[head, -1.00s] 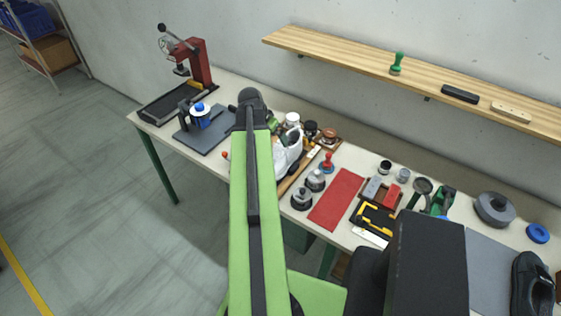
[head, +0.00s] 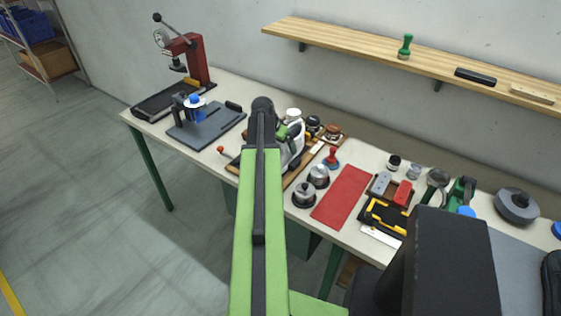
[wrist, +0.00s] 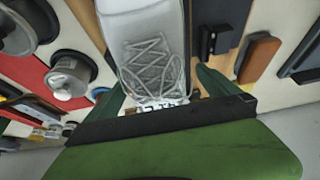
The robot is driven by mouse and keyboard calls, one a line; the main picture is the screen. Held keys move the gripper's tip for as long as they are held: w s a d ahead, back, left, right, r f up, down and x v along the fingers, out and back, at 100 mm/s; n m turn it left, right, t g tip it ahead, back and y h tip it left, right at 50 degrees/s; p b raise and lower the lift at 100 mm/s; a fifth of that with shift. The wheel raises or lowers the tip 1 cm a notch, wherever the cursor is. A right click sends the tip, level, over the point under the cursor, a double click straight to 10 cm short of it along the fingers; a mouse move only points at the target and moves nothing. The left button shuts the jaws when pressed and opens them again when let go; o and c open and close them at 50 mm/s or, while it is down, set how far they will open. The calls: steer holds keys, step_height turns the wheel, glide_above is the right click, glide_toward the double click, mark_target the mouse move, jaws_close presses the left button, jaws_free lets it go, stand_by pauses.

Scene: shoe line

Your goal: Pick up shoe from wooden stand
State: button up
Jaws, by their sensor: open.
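A white shoe (wrist: 150,50) with grey laces fills the upper middle of the wrist view. In the head view the shoe (head: 297,147) is partly hidden behind my arm. The wooden stand (wrist: 222,12) shows beside the shoe in the wrist view, mostly covered. My gripper (wrist: 158,82) is open, with one green finger on each side of the shoe's laced part. I cannot tell whether the fingers touch it.
On the table, grey-topped round tools (head: 304,194) and a red mat (head: 342,197) lie right of the shoe. A grey board (head: 207,122) with a blue-topped item and a red press (head: 190,58) stand left. A wooden shelf (head: 340,43) runs along the wall.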

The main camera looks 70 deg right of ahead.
steer(key=shift+x, duration=0.9)
steer(key=shift+a+r, duration=0.1)
steer(key=shift+r, duration=0.05)
steer(key=c, duration=1.6)
steer(key=shift+r, duration=0.1)
